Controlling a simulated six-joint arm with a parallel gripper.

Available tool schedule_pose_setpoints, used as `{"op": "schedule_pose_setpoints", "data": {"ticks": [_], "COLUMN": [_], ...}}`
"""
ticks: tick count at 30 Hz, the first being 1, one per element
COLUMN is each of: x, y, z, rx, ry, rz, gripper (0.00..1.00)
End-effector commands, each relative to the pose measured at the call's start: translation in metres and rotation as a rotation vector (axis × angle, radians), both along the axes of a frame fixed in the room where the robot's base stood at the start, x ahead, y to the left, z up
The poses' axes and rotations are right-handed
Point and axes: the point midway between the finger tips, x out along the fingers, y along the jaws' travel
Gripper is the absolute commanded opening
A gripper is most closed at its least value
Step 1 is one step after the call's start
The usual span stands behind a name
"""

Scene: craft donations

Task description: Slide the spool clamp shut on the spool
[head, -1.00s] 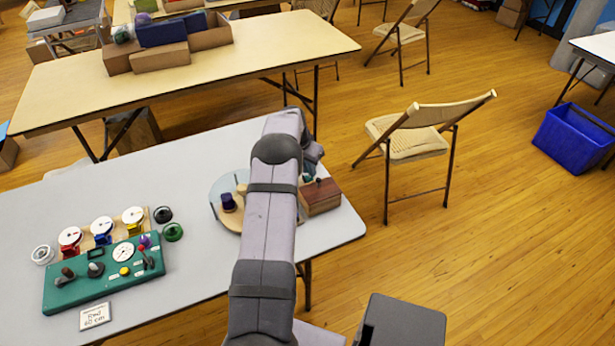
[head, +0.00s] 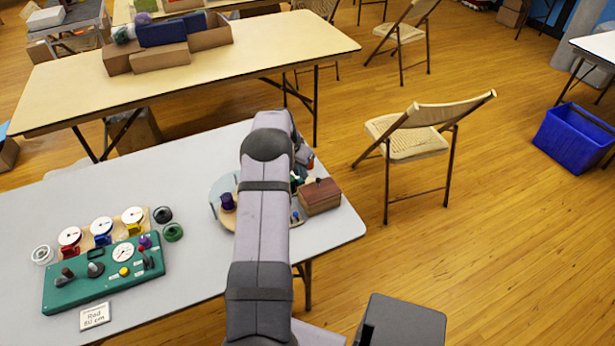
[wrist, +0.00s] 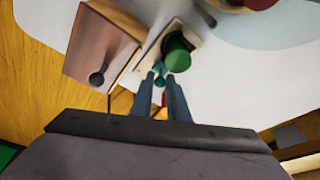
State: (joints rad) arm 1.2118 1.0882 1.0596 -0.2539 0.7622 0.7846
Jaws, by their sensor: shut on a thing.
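In the wrist view my gripper (wrist: 160,82) is shut with its fingertips on a small teal knob-like piece (wrist: 158,69), which looks like the handle of the spool clamp. Right beside it a green cylinder (wrist: 177,56), probably the spool, sits on a cream base (wrist: 187,30). I cannot tell how far the clamp is from the green cylinder. In the head view my arm hides most of this spot, and only a bit of dark green (head: 295,183) shows past its right side.
A reddish-brown wooden box (wrist: 103,42) with a dark knob stands close on the left in the wrist view; it also shows in the head view (head: 321,197). A purple item (head: 227,202) is left of my arm. A green control panel (head: 105,272) stands further left.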

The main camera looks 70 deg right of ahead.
Motion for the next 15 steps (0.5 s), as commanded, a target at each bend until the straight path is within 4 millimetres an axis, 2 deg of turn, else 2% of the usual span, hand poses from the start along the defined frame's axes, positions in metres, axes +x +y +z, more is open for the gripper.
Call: {"op": "schedule_pose_setpoints", "data": {"ticks": [1,2,3,15], "x": [0.0016,0.0016,0.0016,0.0008], "y": [0.0016,0.0017,0.0017,0.0006], "z": [-0.0009,-0.0009,-0.0009,0.0022], "rx": [0.004,0.004,0.004,0.002], "ry": [-0.001,-0.001,-0.001,-0.001], "rz": [0.0,0.0,0.0,0.0], "gripper": [0.0,0.19,0.29,0.3]}}
